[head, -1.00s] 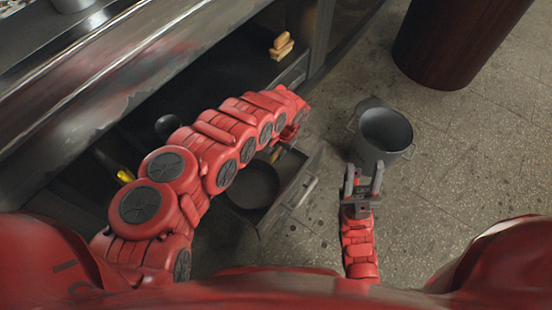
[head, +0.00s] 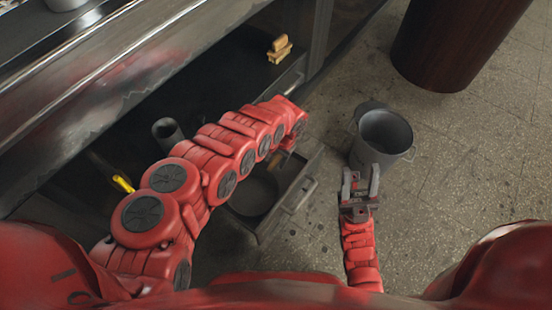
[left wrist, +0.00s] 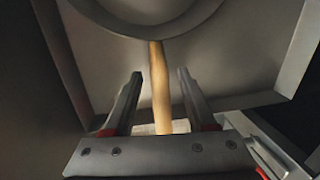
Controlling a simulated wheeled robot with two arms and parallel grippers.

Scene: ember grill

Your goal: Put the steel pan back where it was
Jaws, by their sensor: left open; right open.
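The steel pan (head: 252,190) lies in the open drawer (head: 298,192), partly covered by my left arm in the head view. In the left wrist view, part of the pan's round body (left wrist: 140,22) shows at the top, and its wooden handle (left wrist: 158,85) runs down between the jaws. My left gripper (left wrist: 159,75) is open, one finger on each side of the handle, with gaps showing. In the head view its fingers are mostly hidden by the arm. My right gripper (head: 361,178) is open and empty, in front of the grey bucket.
The grey bucket (head: 384,138) stands on the floor right of the drawer. A dark round column (head: 450,40) is at the top right. Wooden brushes (head: 279,48), a dark cylinder (head: 168,132) and a yellow item (head: 122,183) lie along the dark lower shelf.

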